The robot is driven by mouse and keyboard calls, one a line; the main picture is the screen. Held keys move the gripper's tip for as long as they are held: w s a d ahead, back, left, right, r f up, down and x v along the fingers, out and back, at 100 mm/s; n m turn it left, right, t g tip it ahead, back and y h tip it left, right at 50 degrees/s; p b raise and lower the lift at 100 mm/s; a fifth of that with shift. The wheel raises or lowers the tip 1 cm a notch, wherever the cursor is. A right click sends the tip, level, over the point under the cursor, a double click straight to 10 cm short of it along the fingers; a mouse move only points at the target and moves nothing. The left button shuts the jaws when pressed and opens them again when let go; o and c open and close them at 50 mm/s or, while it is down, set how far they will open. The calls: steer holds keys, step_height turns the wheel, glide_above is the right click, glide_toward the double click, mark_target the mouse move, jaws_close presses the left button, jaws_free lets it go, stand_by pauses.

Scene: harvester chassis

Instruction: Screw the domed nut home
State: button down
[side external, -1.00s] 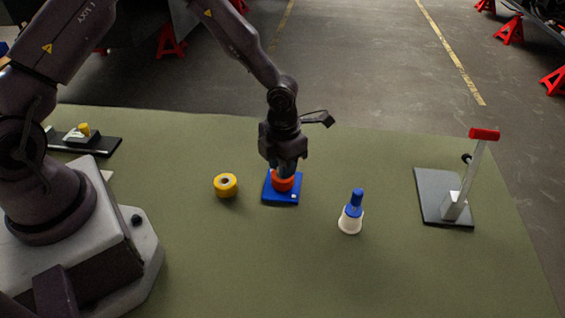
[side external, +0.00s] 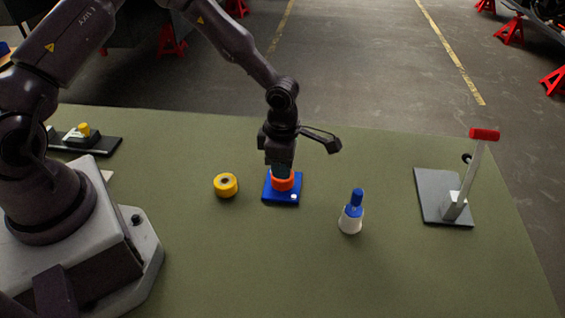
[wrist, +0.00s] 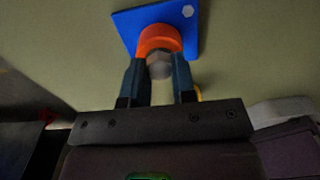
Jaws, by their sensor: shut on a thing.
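A grey domed nut (wrist: 160,67) sits at the top of an orange round post (wrist: 159,38) in the wrist view. The post stands on a blue square plate (wrist: 128,24). In the side view, the orange post (side external: 283,182) and blue plate (side external: 281,196) show below my gripper (side external: 281,170), and the nut is hidden by the fingers. My gripper points straight down. In the wrist view, its fingers (wrist: 160,73) are shut on the nut, one on each side. The thread under the nut cannot be seen.
A yellow roll (side external: 226,185) lies left of the plate. A white and blue bottle (side external: 350,220) stands to the right. A grey stand with a red-topped lever (side external: 440,200) is farther right. A black fixture with a yellow knob (side external: 85,140) is at far left. Green table between is clear.

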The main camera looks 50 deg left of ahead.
steer(key=shift+s+d+f+m, duration=0.15)
steer(key=shift+s+f+m, duration=0.1)
steer(key=shift+s+m, duration=0.05)
steer(key=shift+w+r, duration=0.2)
steer(key=shift+r, duration=0.05)
steer(key=c, duration=1.1)
jaws_free()
steer(key=n, duration=0.2)
steer(key=shift+w+n, duration=0.1)
steer(key=shift+n, duration=1.3)
